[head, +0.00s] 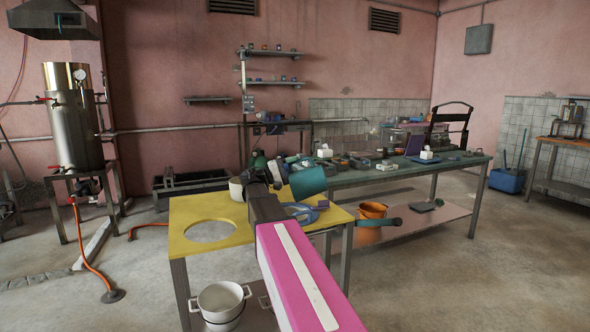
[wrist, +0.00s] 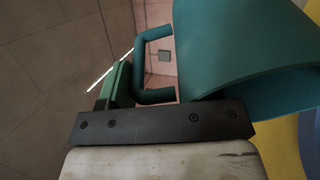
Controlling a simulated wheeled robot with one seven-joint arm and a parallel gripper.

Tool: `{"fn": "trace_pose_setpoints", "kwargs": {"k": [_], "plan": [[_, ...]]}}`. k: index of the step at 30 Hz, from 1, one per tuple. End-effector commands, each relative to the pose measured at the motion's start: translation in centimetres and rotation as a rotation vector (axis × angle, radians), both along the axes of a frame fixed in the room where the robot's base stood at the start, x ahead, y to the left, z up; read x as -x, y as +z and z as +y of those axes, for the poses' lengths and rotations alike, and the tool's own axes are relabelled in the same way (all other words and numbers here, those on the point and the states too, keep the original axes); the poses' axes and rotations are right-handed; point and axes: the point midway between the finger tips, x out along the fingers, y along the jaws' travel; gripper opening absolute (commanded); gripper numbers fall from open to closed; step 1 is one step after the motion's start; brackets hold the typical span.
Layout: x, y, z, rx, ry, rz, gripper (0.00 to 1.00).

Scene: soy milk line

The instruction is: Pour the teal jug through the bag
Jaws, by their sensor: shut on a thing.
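The teal jug (head: 309,183) is held above the yellow table, near its far right part. It looks tilted in the head view. In the wrist view its body (wrist: 235,45) and squared handle (wrist: 150,62) are close up. My gripper (head: 279,184) is shut on the jug, at the handle side; its grip is partly hidden by my arm. The jug's inside and contents are not visible. I cannot make out the bag for certain; a blue looped item (head: 307,213) lies on the table below the jug.
The yellow table (head: 190,222) has a round hole at its left. A white two-handled pot (head: 222,302) stands below it. A cream cup-like item (head: 236,190) is near the back edge.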

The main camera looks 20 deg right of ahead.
Motion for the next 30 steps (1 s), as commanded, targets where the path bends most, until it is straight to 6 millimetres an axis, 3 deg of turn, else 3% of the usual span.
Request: {"fn": "trace_pose_setpoints", "kwargs": {"k": [11, 30], "plan": [[0.1, 0.1, -0.3, -0.020, 0.000, -0.009, 0.06], [2.3, 0.9, -6.0, -0.439, 0.000, -0.169, 0.06]]}}
